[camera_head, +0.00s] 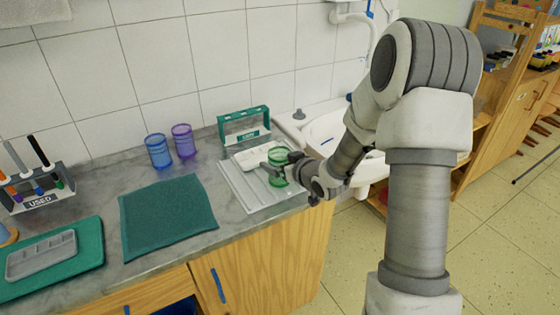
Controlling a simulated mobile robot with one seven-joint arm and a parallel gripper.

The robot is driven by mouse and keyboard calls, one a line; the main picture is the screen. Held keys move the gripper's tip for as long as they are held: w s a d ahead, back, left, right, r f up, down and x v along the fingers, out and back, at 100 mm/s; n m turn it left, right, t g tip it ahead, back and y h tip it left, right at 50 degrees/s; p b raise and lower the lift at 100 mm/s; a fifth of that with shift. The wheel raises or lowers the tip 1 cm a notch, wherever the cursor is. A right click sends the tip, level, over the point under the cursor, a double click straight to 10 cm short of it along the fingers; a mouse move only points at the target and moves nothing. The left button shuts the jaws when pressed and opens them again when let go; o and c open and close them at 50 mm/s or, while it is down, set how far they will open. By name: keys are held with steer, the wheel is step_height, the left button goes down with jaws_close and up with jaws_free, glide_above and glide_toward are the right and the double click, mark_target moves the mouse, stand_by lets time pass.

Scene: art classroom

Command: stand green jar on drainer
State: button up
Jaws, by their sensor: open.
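The green jar (279,158) is see-through and appears upright over the right part of the drainer (239,189), a pale ribbed tray on the counter beside the sink. My gripper (274,171) is open at the jar, its fingers beside the jar's wall. The wrist hides part of the jar's right side and some of the drainer. I cannot tell from this view whether the jar's base touches the drainer or whether a finger touches the jar.
A white palette-like piece (258,156) lies at the drainer's back, before a green rack (244,127). Blue (158,151) and purple (183,141) jars stand left, behind a dark green cloth (167,216). The white sink (325,128) is right. A brush holder (38,190) stands far left.

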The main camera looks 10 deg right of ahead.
steer(key=p+v, duration=0.1)
steer(key=v, duration=1.1)
steer(key=shift+w, duration=0.1)
